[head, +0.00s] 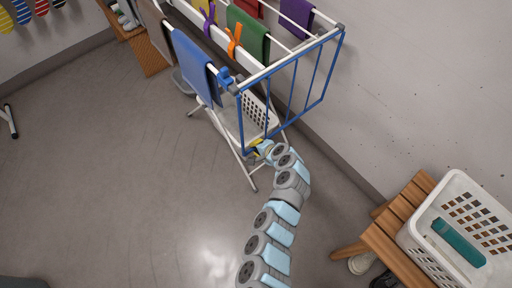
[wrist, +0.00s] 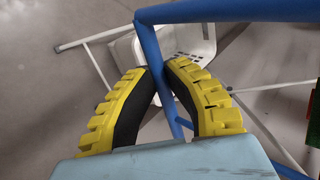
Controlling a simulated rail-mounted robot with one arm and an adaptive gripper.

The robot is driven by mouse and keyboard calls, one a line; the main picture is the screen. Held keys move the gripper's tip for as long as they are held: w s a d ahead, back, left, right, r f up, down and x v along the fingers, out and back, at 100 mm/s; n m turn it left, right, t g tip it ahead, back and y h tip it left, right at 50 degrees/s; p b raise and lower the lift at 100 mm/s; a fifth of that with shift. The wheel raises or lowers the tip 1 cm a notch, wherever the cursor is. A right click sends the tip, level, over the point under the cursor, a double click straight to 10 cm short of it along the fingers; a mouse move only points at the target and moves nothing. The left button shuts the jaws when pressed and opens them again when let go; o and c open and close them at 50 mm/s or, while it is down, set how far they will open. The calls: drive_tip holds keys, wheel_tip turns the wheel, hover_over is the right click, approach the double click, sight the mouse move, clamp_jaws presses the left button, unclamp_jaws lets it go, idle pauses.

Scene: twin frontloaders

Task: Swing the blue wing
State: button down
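The blue wing (head: 333,66) is a barred blue frame at the near end of the white drying rack (head: 290,72) in the head view. It hangs down from the rack's end, with its lower edge slanting. My gripper (head: 257,148) is at the wing's lower left corner. In the wrist view, the yellow, ribbed fingers of my gripper (wrist: 162,75) close in from both sides on a blue bar of the wing (wrist: 150,45). The bar runs between the fingertips, and both tips seem to touch it.
A blue cloth (head: 194,66), a green cloth (head: 248,35) and a purple cloth (head: 297,14) hang on the rack. A white basket (head: 438,262) stands on a wooden bench (head: 385,236) at right. The wall is close behind the rack.

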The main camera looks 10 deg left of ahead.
idle(0.5)
drive_tip(key=s+d, duration=0.4)
drive_tip(key=shift+s+d+r+p, duration=0.15)
drive_tip(key=shift+d+r+p, duration=0.05)
drive_tip(key=shift+r+p, duration=0.1)
idle(0.4)
drive_tip(key=s+d+r, duration=0.1)
drive_tip(key=s+d, duration=0.3)
drive_tip(key=shift+s+d+r, duration=0.15)
drive_tip(key=shift+d+r, duration=0.05)
drive_tip(key=shift+r, duration=0.1)
idle(0.5)
